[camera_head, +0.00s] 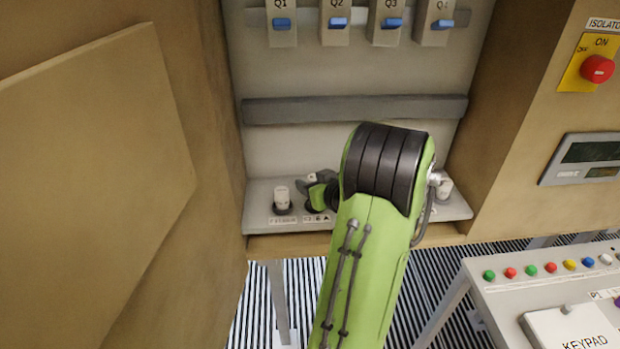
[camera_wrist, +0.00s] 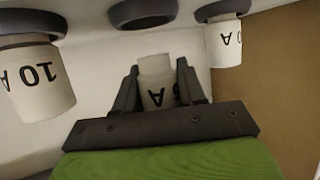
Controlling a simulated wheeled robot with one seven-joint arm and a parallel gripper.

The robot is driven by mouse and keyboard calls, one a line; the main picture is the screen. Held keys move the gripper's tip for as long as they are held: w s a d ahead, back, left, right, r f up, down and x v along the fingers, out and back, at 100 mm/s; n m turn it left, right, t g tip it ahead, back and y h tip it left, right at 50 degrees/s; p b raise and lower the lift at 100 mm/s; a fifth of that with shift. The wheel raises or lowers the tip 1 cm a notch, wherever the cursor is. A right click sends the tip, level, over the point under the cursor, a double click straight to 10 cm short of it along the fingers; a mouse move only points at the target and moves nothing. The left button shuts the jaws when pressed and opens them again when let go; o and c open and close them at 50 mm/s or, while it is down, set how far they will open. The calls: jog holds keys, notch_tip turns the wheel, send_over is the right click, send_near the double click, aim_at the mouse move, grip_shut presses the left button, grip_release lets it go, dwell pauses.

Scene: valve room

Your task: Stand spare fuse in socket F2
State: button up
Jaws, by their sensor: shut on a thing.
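My gripper (camera_wrist: 157,82) is shut on a white fuse (camera_wrist: 155,66), whose black lettering is partly covered by the fingers. In the wrist view, a dark, empty ring socket (camera_wrist: 141,12) shows just beyond the fuse, with a gap between them. In the head view, my gripper (camera_head: 318,181) is over the ledge, above the label that seems to read 6 A (camera_head: 317,219). I take that place as socket F2; its socket is mostly hidden by the gripper there.
A 10 A fuse (camera_wrist: 34,82) and another fuse (camera_wrist: 224,42) stand in sockets either side. In the head view, the left fuse (camera_head: 282,196) is close to my gripper; the right fuse (camera_head: 444,188) is partly hidden by my arm. A grey rail (camera_head: 300,109) crosses the panel above.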

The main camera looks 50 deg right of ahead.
jog(key=shift+w+f, duration=0.1)
jog(key=shift+f, duration=0.75)
jog(key=shift+d+f+b, duration=0.1)
jog(key=shift+f+b, duration=0.2)
jog(key=shift+b, duration=0.1)
jog(key=shift+b, duration=0.9)
jog(key=shift+f+b, duration=0.55)
jog(key=shift+b, duration=0.2)
jog(key=o, duration=0.8)
